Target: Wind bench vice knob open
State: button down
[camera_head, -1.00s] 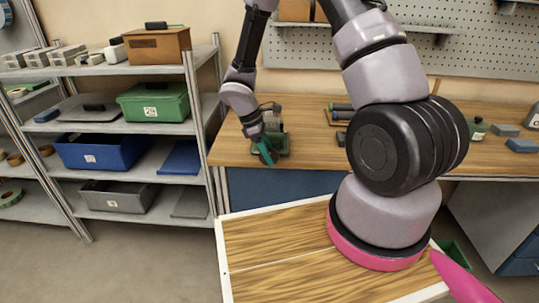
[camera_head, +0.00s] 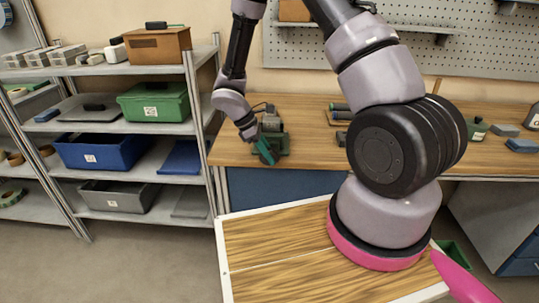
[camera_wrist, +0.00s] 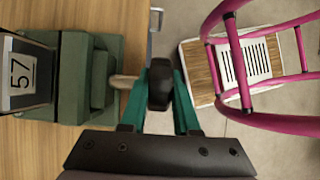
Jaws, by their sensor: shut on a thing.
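The green bench vice (camera_head: 272,133) stands on the left end of the wooden workbench, close to its front edge. In the wrist view the vice (camera_wrist: 95,85) is at the left, with a plate marked 57 beside it. A light shaft runs from the vice to a black knob (camera_wrist: 160,84). My gripper (camera_head: 266,153) has teal fingers and is at the front of the vice. In the wrist view my gripper (camera_wrist: 160,95) is shut on the black knob, one finger on each side.
A metal shelf rack with a green bin (camera_head: 155,102) and a blue bin (camera_head: 100,150) stands left of the workbench (camera_head: 310,160). A wooden-topped platform (camera_head: 280,240) lies in front. In the wrist view a pink tubular frame (camera_wrist: 235,50) is at the right.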

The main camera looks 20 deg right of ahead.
jog(key=c, duration=0.6)
grip_release()
jog(key=shift+c, duration=0.2)
jog(key=v, duration=1.1)
jog(key=shift+d, duration=0.1)
jog(key=s+d+r+m+t+y, duration=0.1)
jog(key=s+d+r+m+y, duration=0.25)
jog(key=r, duration=0.55)
jog(key=s+d+r+m+t+y, duration=0.15)
jog(key=d+r+m, duration=0.35)
jog(key=r, duration=0.5)
jog(key=s+d+r+m+t+y, duration=0.2)
jog(key=s+r+m+t, duration=0.4)
jog(key=s+r+m, duration=0.4)
jog(key=shift+s+d+r+y, duration=0.3)
jog(key=shift+s+r+y, duration=0.1)
jog(key=shift+s+r, duration=0.35)
